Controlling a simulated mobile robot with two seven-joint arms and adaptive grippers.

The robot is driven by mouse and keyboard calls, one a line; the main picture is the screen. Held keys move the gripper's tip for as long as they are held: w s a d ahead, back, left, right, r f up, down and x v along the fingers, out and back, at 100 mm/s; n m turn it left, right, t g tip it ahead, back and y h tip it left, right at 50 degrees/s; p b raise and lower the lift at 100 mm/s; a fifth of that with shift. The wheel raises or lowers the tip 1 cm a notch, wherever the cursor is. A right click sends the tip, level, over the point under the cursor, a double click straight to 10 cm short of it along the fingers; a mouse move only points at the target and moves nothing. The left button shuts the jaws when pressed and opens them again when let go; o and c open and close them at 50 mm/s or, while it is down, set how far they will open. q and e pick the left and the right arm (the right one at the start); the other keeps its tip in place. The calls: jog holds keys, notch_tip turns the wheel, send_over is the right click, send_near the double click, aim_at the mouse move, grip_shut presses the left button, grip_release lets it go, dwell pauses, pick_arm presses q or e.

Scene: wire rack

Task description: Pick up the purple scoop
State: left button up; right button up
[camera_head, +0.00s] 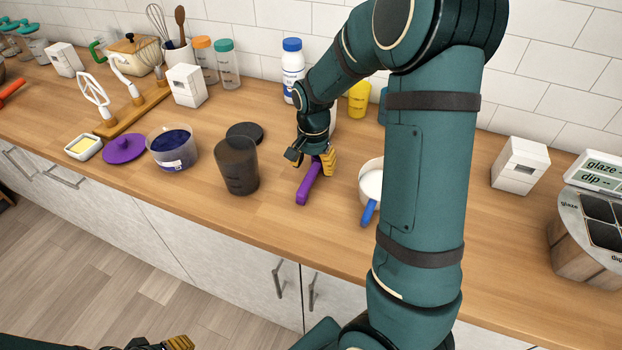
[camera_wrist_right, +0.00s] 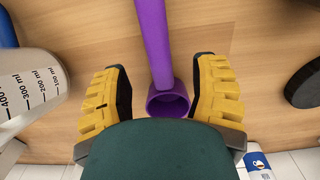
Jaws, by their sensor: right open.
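The purple scoop (camera_head: 308,187) lies on the wooden counter, its handle pointing toward the front edge. My right gripper (camera_head: 313,159) is over its far end and hides the cup part in the head view. In the right wrist view the scoop's handle (camera_wrist_right: 153,40) runs up the picture, and its round cup (camera_wrist_right: 168,101) lies between the two yellow fingers of the right gripper (camera_wrist_right: 165,92). These fingers are open, with a visible gap on each side of the scoop. My left gripper (camera_head: 165,343) shows only partly at the bottom edge, so its opening is unclear.
A dark translucent cup (camera_head: 237,168) and a black lid (camera_head: 245,132) stand left of the scoop. A white vessel with a blue handle (camera_head: 369,212) is to the right, partly behind my arm. A white bottle with a blue cap (camera_head: 292,62) stands behind. Counter in front is clear.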

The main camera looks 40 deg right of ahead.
aim_at(313, 169)
notch_tip(313, 169, down, 4)
jog(key=shift+w+d+f+b, duration=0.1)
jog(key=shift+d+f+b, duration=0.05)
jog(key=shift+b, duration=0.35)
grip_shut()
